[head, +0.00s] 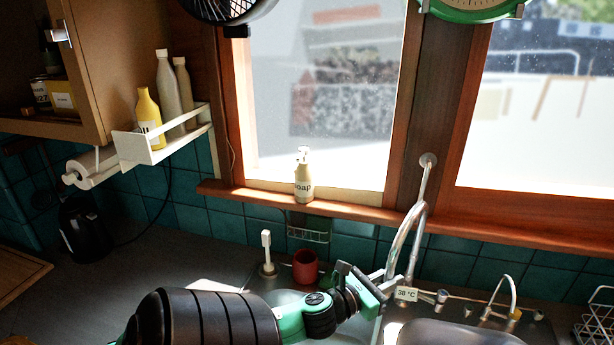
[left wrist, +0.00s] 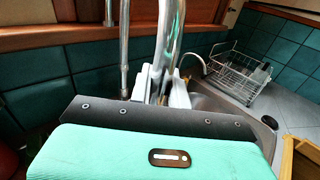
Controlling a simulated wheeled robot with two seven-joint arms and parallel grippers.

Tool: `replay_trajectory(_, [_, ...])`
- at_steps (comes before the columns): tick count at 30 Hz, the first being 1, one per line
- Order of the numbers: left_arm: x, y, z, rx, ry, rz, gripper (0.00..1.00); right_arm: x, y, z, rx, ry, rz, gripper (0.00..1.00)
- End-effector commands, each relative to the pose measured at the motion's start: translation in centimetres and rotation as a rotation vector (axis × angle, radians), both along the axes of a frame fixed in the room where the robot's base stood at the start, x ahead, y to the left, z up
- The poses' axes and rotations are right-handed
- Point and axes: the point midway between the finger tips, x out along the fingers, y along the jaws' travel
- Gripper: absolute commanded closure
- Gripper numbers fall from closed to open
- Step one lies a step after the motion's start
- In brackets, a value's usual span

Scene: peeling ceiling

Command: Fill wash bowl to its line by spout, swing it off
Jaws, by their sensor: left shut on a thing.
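The chrome spout (head: 409,232) arches down from a pipe in front of the window post. My left gripper (head: 388,284) is at the lower end of the spout. In the left wrist view the pale fingers (left wrist: 164,86) of this gripper are shut on the spout (left wrist: 170,40). A pale basin (head: 283,298) shows partly behind my left arm; I cannot tell whether it is the wash bowl. No fill line or water flow can be made out. My right gripper is not in view.
A red cup (head: 305,266) and a white-topped dispenser (head: 267,252) stand behind my arm. A second sink (head: 455,334) is at the right. A soap bottle (head: 303,180) stands on the sill. A dish rack (left wrist: 240,73) stands right of the tap.

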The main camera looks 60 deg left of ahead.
Motion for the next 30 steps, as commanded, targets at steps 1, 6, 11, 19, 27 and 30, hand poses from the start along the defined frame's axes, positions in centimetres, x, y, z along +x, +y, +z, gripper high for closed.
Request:
replay_trajectory(1, [0.5, -0.7, 0.3, -0.009, -0.002, 0.036, 1.0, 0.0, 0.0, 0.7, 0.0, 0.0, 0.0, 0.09])
replay_trajectory(6, [1.8, -3.0, 0.1, -0.008, -0.003, 0.156, 1.0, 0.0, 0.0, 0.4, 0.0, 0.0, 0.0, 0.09])
replay_trajectory(11, [2.5, -4.2, 0.0, -0.003, -0.002, 0.231, 1.0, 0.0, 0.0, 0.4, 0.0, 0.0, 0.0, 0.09])
replay_trajectory(19, [2.7, -4.4, 0.1, 0.002, 0.0, 0.25, 1.0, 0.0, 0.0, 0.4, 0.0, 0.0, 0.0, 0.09])
replay_trajectory(27, [3.8, -5.2, 0.1, -0.005, -0.003, 0.309, 1.0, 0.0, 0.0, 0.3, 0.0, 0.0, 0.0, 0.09])
replay_trajectory(30, [4.8, -6.0, 0.1, -0.007, -0.003, 0.367, 1.0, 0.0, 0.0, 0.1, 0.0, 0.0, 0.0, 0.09])
